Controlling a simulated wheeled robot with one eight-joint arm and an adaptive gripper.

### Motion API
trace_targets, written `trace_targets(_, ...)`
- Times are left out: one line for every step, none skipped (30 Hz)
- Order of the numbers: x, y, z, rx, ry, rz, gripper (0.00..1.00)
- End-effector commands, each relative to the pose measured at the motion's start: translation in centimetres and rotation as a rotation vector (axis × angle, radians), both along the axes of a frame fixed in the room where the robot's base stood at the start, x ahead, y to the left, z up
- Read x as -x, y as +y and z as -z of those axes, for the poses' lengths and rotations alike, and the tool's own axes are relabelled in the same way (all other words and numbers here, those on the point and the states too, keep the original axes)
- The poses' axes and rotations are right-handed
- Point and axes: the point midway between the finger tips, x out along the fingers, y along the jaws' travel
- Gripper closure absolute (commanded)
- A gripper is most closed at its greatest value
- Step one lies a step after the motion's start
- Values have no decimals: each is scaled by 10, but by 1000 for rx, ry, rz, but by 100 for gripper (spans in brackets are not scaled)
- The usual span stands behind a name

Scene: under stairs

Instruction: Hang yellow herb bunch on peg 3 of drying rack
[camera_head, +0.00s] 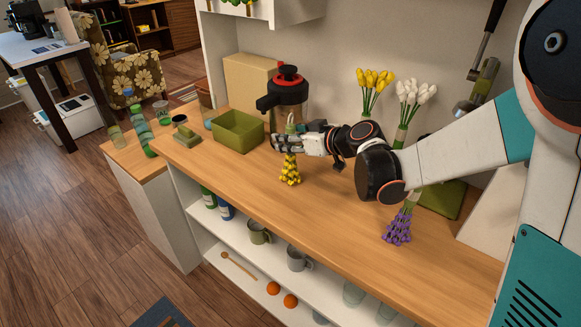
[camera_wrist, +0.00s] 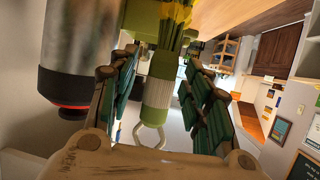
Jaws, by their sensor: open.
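The yellow herb bunch (camera_head: 290,170) stands on the wooden counter with its yellow heads down and its wrapped green stems up. My gripper (camera_head: 283,143) is at its upper stem part, with the jaws open. In the wrist view, the pale-banded stem of the bunch (camera_wrist: 157,92) lies between the two fingers of my gripper (camera_wrist: 162,62), with a gap on each side. A pale hanging loop (camera_wrist: 150,136) shows at its stem end, near the palm. I cannot make out the drying rack or its pegs in either view.
A dark-lidded metal pot (camera_head: 288,90) stands close behind my gripper. A green box (camera_head: 238,131) is to the left. A purple bunch (camera_head: 397,228) stands at right; yellow tulips (camera_head: 373,82) and white tulips (camera_head: 412,97) are at the wall.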

Motion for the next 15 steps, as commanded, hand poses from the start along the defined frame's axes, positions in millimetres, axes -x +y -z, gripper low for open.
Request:
trace_targets(0, 0, -1, 0, 0, 0, 55)
trace_targets(0, 0, -1, 0, 0, 0, 55)
trace_targets(0, 0, -1, 0, 0, 0, 55)
trace_targets(0, -1, -1, 0, 0, 0, 62)
trace_targets(0, -1, -1, 0, 0, 0, 69)
trace_targets(0, -1, -1, 0, 0, 1, 78)
trace_targets(0, -1, -1, 0, 0, 1, 85)
trace_targets(0, -1, -1, 0, 0, 1, 91)
trace_targets(0, -1, -1, 0, 0, 1, 100)
trace_targets(0, -1, -1, 0, 0, 1, 100)
trace_targets(0, -1, -1, 0, 0, 1, 100)
trace_targets(0, -1, -1, 0, 0, 1, 100)
trace_targets(0, -1, -1, 0, 0, 1, 100)
trace_targets(0, -1, -1, 0, 0, 1, 100)
trace_targets(0, -1, -1, 0, 0, 1, 100)
